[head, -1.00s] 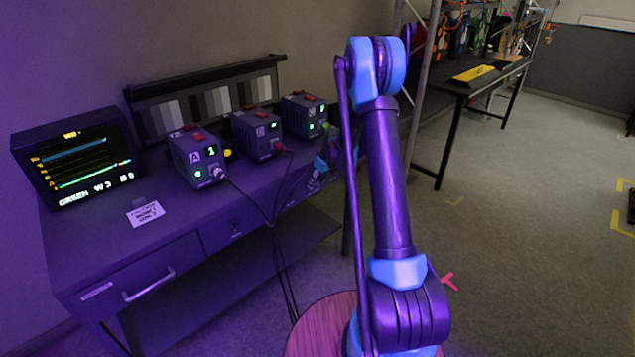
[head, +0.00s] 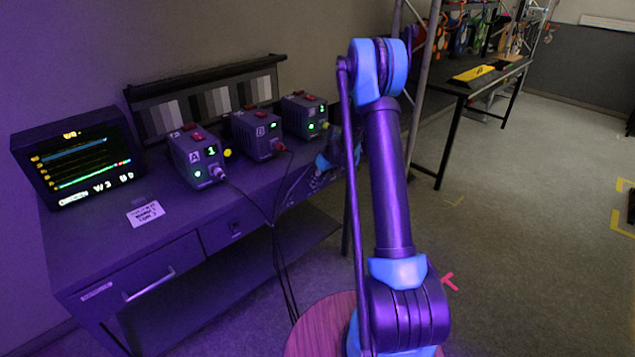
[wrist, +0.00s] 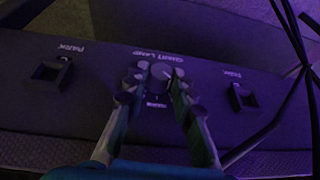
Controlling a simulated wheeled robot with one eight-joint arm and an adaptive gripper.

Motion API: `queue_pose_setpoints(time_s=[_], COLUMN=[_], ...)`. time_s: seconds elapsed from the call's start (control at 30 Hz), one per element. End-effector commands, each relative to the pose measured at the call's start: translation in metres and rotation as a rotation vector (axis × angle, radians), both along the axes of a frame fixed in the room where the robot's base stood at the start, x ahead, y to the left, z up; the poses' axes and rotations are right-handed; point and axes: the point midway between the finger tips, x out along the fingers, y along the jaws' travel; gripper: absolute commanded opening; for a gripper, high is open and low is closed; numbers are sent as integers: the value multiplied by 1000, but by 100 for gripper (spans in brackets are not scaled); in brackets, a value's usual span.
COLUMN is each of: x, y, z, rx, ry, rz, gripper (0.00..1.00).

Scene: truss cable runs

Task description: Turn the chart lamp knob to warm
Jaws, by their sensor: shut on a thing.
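The chart lamp knob (wrist: 160,73) is a small round grey knob on the dark front panel of the bench, under the "CHART LAMP" lettering in the wrist view. My gripper (wrist: 155,77) has a finger on each side of it and is shut on it. A small label (wrist: 157,104) sits between the fingers, too blurred to read. Which setting the knob points at cannot be told. In the head view my gripper (head: 325,163) is at the bench's front edge, partly behind my arm, and the knob is hidden there.
Square sockets marked "PARK" flank the knob, left (wrist: 50,72) and right (wrist: 243,97). Dark cables (wrist: 296,50) hang close on the right. Boxes A (head: 197,160), B (head: 257,135) and a third (head: 304,116) stand on the bench, beside a monitor (head: 78,160) and grey-scale charts (head: 210,100).

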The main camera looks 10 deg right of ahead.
Motion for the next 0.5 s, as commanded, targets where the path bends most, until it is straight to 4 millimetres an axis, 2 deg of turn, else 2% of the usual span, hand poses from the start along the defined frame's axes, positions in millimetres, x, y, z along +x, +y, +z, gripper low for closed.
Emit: queue_pose_setpoints(time_s=[0.5], x=[6], y=[-8], z=[-3], rx=[333], ry=[241], rz=[-1], gripper=[0])
